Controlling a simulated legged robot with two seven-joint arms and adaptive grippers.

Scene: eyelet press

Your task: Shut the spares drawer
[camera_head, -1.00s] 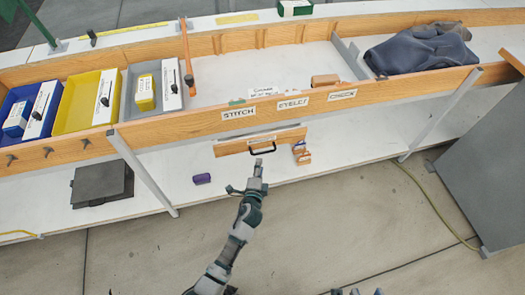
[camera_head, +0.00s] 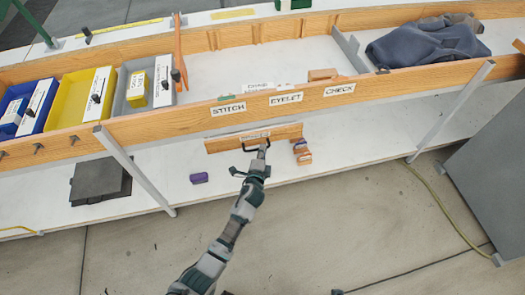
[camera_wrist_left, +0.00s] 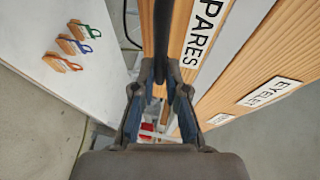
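The spares drawer (camera_head: 225,144) has a wooden front with a white label and a black handle, below the bench's front rail. In the left wrist view its front (camera_wrist_left: 197,50) reads "SPARES", and a pale strip lies between it and the rail. My left gripper (camera_head: 252,160) is at the drawer front. In the left wrist view the fingers of my left gripper (camera_wrist_left: 161,85) are apart, one on each side of the black handle (camera_wrist_left: 161,35). I cannot tell whether they touch it. Only a dark scrap, perhaps of my right gripper (camera_head: 337,291), shows at the bottom edge.
A dark grey box (camera_head: 100,181) sits further left. Bench legs (camera_head: 136,170) stand on both sides. A grey cabinet (camera_head: 490,170) is at right.

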